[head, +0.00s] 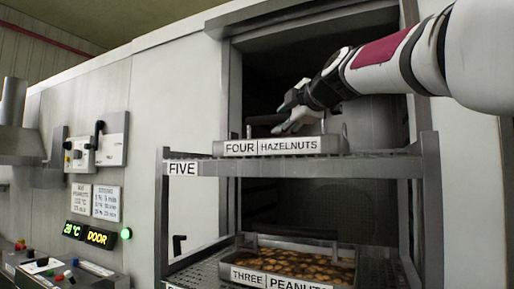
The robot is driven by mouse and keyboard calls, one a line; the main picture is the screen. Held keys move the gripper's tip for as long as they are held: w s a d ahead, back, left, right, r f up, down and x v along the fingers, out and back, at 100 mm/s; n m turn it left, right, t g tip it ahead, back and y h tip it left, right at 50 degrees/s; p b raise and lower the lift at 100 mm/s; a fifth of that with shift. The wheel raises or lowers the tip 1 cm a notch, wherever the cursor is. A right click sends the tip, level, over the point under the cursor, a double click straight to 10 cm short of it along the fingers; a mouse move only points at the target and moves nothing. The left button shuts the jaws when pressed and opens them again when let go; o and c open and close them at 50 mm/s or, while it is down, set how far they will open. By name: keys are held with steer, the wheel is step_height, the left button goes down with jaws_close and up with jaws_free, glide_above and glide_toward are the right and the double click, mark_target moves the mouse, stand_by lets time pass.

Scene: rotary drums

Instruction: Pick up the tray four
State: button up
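Tray four (280,147), a grey metal tray with a white label reading FOUR HAZELNUTS, sits on the upper shelf of a rack in the head view. Its contents are hidden behind its front wall. Upright metal ends rise at its left and right. My gripper (277,117) reaches in from the upper right, over the tray and in front of the dark opening. Its two fingers point left and stand apart, with a gap between them. I see nothing held between them, and cannot tell whether a finger touches the tray.
The rack's upper shelf (379,166) carries a FIVE label on its left. Below it, tray three (277,274), labelled THREE PEANUTS, holds brown nuts. Rack posts (432,210) flank the shelves. A control panel with a lit DOOR display (91,235) is on the left.

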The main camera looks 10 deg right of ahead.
jaws_close()
steer(key=shift+r, duration=0.2)
